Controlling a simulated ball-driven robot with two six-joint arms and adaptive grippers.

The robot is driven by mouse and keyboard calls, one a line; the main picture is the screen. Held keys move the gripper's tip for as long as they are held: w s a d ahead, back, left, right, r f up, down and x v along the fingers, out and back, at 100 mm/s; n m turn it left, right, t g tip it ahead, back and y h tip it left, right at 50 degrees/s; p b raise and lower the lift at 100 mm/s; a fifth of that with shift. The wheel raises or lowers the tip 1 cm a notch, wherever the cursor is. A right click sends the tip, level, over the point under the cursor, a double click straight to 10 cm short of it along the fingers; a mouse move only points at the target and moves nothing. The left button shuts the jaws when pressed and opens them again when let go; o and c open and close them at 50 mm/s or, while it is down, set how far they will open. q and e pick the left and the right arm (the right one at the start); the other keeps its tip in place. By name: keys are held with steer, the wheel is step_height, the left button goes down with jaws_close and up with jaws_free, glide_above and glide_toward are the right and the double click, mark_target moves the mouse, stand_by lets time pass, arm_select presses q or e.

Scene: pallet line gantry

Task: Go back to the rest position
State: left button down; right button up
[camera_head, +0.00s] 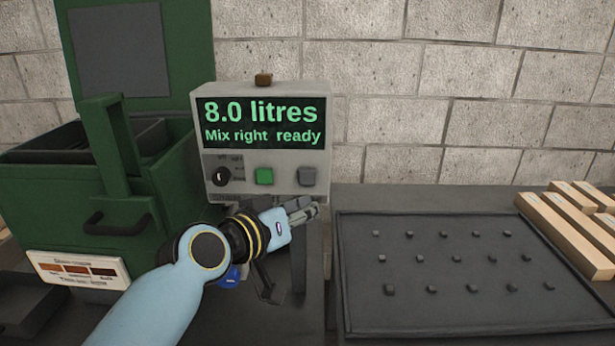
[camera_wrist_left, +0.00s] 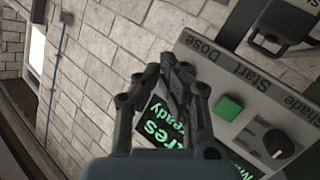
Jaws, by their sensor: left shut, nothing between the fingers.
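My left gripper (camera_head: 304,209) is shut and empty, in front of the lower right part of the control box (camera_head: 214,174). It is below the green button (camera_head: 264,176) and the grey button (camera_head: 307,176). In the left wrist view my shut fingers (camera_wrist_left: 178,75) point up the picture and cover part of the display, with the green button (camera_wrist_left: 229,107) and the black knob (camera_wrist_left: 277,143) to their right. The display (camera_head: 262,122) reads "8.0 litres" and "Mix right ready". My right gripper is not in view.
A green machine (camera_head: 50,200) with a black handle stands left of the box. A dark tray (camera_head: 430,320) with several small grey pieces lies at the right, with wooden slats (camera_head: 565,235) beyond it. A brick wall (camera_head: 420,85) closes off the back.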

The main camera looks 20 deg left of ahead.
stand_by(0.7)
arm_select(q)
steer(key=s+a+f+m+g+y, duration=0.15)
steer(key=s+a+g, duration=0.25)
steer(key=s, duration=0.6)
steer(key=s+a+f+g+y, duration=0.2)
steer(key=s+a+g+y, duration=0.15)
steer(key=s, duration=0.65)
steer(key=s+a+f+m+g+y, duration=0.15)
steer(key=s+a+g, duration=0.25)
steer(key=s, duration=0.7)
step_height(320, 180, down, 30)
steer(key=a+n+b, duration=0.1)
steer(key=a+b, duration=0.1)
steer(key=b, duration=0.4)
steer(key=s+a+f+g+b, duration=0.1)
steer(key=s+f+b, duration=0.4)
steer(key=s+f, duration=1.5)
step_height(320, 180, down, 4)
steer(key=shift+a+r+g+h, duration=0.15)
steer(key=shift+a+g+h, duration=0.2)
steer(key=shift+g, duration=0.1)
